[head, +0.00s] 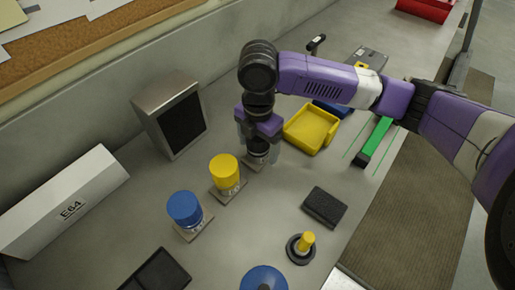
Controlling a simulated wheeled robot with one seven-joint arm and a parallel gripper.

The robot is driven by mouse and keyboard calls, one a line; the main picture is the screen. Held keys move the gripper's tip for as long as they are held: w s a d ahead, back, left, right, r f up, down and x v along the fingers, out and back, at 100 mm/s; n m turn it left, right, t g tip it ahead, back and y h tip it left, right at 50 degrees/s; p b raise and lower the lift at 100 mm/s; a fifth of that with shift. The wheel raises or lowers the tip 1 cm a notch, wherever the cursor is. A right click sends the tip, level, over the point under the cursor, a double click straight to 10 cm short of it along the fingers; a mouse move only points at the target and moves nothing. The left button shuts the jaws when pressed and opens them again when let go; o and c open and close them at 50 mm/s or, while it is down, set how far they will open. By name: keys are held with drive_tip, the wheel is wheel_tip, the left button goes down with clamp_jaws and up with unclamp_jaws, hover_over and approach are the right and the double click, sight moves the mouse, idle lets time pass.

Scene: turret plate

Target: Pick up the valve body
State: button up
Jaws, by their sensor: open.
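My gripper (257,146) points down over a small silvery piece (257,157) on a square plate. The gripper hides most of that piece, and I cannot tell whether the fingers touch it. I cannot tell for sure which thing is the valve body. A yellow-capped cylinder (225,171) stands upright on its own square plate, left of and nearer than my gripper. A blue-capped cylinder (186,208) stands upright on another plate, farther left. A yellow knob (307,241) stands on a round black base at the front.
A yellow bin (313,127) sits close to the right of my gripper. A grey box with a dark face (171,116) stands behind left. A black pad (325,207), a green bar (376,141) and a blue round thing (264,280) lie on the table. A white E64 block (65,205) is at left.

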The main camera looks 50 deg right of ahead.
drive_tip(key=shift+f, duration=0.55)
clamp_jaws()
drive_tip(key=shift+r, duration=0.1)
drive_tip(key=shift+r, duration=0.1)
